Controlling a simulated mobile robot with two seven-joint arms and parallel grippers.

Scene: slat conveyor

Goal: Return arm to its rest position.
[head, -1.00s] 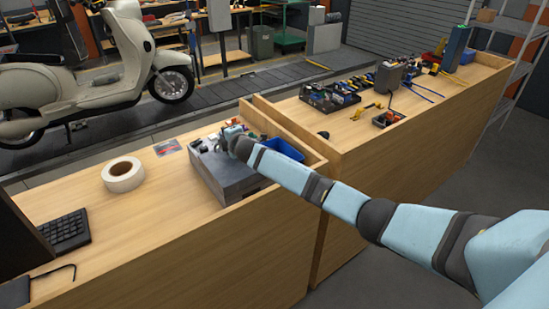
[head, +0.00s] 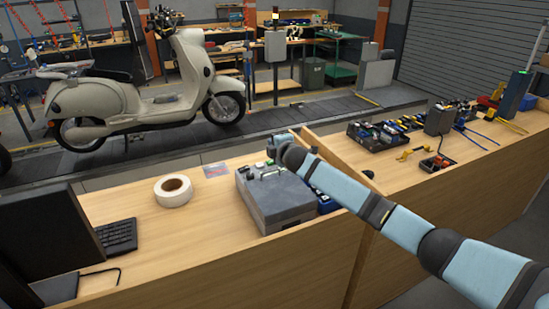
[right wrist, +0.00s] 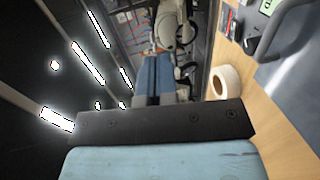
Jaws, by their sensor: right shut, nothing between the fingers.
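My right arm comes in from the right in the head view, pale blue with dark joints. It reaches across the wooden bench, and its gripper end (head: 280,143) shows at the back of the grey box (head: 278,212), seemingly above it. In the right wrist view the two blue fingers of my right gripper (right wrist: 154,78) lie together, shut with nothing between them. The fingertips point towards the scooter in that view. My left gripper is not in view.
A tape roll (head: 173,191), a keyboard (head: 117,236) and a monitor (head: 45,230) are on the bench at left. A wooden divider (head: 340,161) stands beside the arm. Bins (head: 380,136) and tools are at right. A scooter (head: 140,100) stands behind on the slat conveyor (head: 300,112).

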